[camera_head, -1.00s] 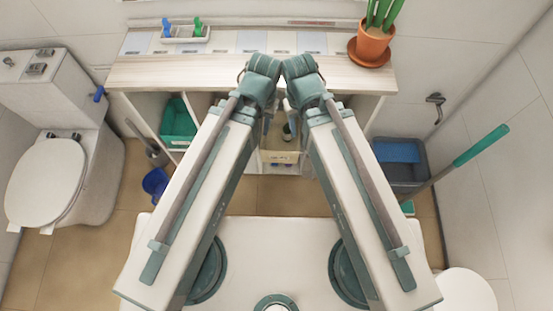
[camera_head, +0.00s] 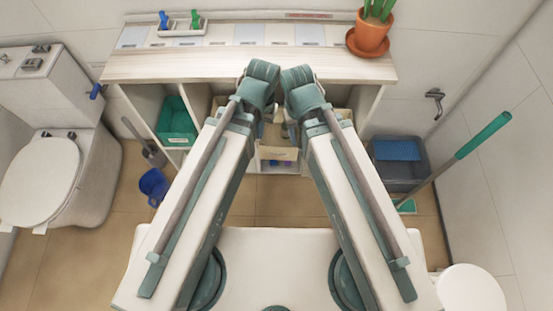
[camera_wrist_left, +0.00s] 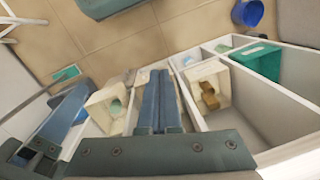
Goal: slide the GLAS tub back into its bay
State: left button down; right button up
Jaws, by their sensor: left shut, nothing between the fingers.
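A cream tub (camera_head: 279,153) with a small front label sits low at the middle of the cart; the label is too small to read as GLAS. In the left wrist view two cream tubs show: one holding something pale green (camera_wrist_left: 108,107), beside my fingers, and one holding brown pieces (camera_wrist_left: 207,77) in a bay to the right. My left gripper (camera_wrist_left: 158,100) is shut and empty, its fingers pointing between these tubs. In the head view my left gripper (camera_head: 262,118) is partly hidden by its wrist. My right gripper (camera_head: 291,122) hangs beside it, its jaws unclear.
The cart's wooden top (camera_head: 210,67) overhangs the bays, with a potted cactus (camera_head: 371,36) on its right. A teal tub (camera_head: 177,122) is in the left bay. A blue bucket (camera_head: 153,186) and a grey bin (camera_head: 402,177) flank the cart. Floor in front is clear.

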pick_arm(q)
jog(key=n+h+b, duration=0.1)
jog(key=n+b, duration=0.1)
jog(key=b, duration=2.6)
send_over(275, 156)
jog(key=s, duration=0.6)
notch_tip(275, 156, down, 29)
jog(key=shift+w+a, duration=0.15)
jog(key=shift+w, duration=0.1)
jog(key=w+f+b, duration=0.1)
jog(key=f+b, duration=0.2)
jog(key=w+f+b, duration=0.1)
jog(key=f+b, duration=0.2)
jog(key=w+f+b, duration=0.1)
jog(key=f+b, duration=0.2)
jog(key=f, duration=0.1)
jog(key=shift+d+b, duration=0.2)
jog(key=shift+b, duration=0.1)
jog(key=shift+w+r, duration=0.1)
jog(key=shift+w, duration=0.4)
jog(key=w, duration=0.4)
jog(key=w+d, duration=0.1)
jog(key=w, duration=0.2)
jog(key=shift+s, duration=0.1)
